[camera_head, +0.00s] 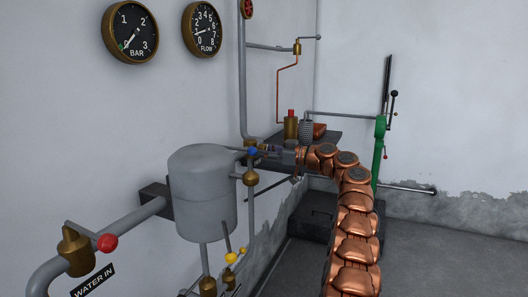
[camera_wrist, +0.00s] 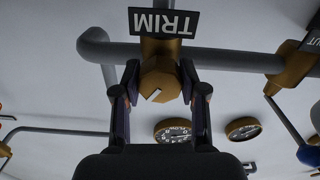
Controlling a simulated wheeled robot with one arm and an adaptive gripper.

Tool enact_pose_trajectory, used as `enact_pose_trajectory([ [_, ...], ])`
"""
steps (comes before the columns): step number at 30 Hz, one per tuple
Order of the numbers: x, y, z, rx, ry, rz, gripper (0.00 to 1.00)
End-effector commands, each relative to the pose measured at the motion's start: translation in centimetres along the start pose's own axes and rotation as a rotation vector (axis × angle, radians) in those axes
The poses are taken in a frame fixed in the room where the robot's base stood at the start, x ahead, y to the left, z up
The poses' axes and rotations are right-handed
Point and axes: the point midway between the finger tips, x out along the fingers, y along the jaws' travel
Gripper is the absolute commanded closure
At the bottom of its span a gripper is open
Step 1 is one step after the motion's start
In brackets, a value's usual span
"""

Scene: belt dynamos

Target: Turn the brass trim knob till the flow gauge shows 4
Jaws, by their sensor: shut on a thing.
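The brass trim knob (camera_wrist: 160,82) is faceted with a white mark on its face, which points to the lower left in the wrist view. It sits on a grey pipe under the upside-down TRIM plate (camera_wrist: 163,22). My gripper (camera_wrist: 158,90) has one finger on each side of the knob and is shut on it. In the head view my gripper (camera_head: 268,151) reaches left to the pipes, and the knob is hard to make out there. The flow gauge (camera_head: 202,29) has its needle toward the low, left side of the dial; the exact value is too small to read.
A BAR gauge (camera_head: 130,30) hangs left of the flow gauge. A grey tank (camera_head: 203,190) stands left of my gripper. A blue-knobbed lever (camera_head: 252,152) is close by my gripper. A dark shelf (camera_head: 325,138) with several items is behind it. A green lever stand (camera_head: 380,150) is at right.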

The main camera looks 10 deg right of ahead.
Motion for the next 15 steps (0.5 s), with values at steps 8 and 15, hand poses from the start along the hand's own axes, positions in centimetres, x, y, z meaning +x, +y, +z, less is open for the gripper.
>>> enact_pose_trajectory([
  [8,0.01,-0.09,-0.33,0.18,0.0,-0.002,0.93],
  [15,0.05,-0.07,-0.39,0.405,0.0,-0.003,0.93],
])
